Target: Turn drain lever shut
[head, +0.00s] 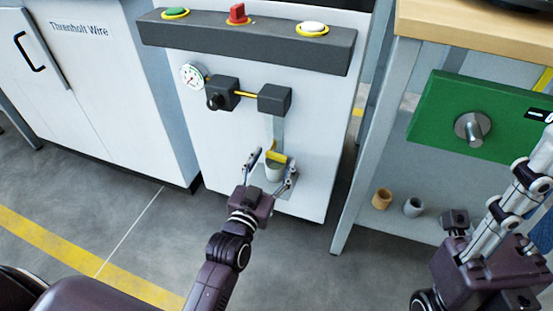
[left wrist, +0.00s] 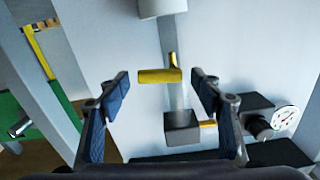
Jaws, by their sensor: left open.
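The yellow drain lever (head: 279,158) sits low on the white machine's front, on a grey vertical pipe (head: 278,131). Its handle lies across the pipe, also in the left wrist view (left wrist: 160,76). My left gripper (head: 270,171) is open in front of the lever. In the left wrist view, its two blue-padded fingers (left wrist: 162,95) stand on either side of the lever, with visible gaps. Whether the lever lies at fingertip depth is unclear. My right gripper (head: 519,195) is at the right edge, partly cut off.
Above the lever are dark valve boxes (head: 274,99), a pressure gauge (head: 192,76) and a button panel (head: 249,40). A workbench (head: 468,30) with a green panel (head: 437,118) stands right. A white cabinet (head: 107,75) stands left. The floor in front is clear.

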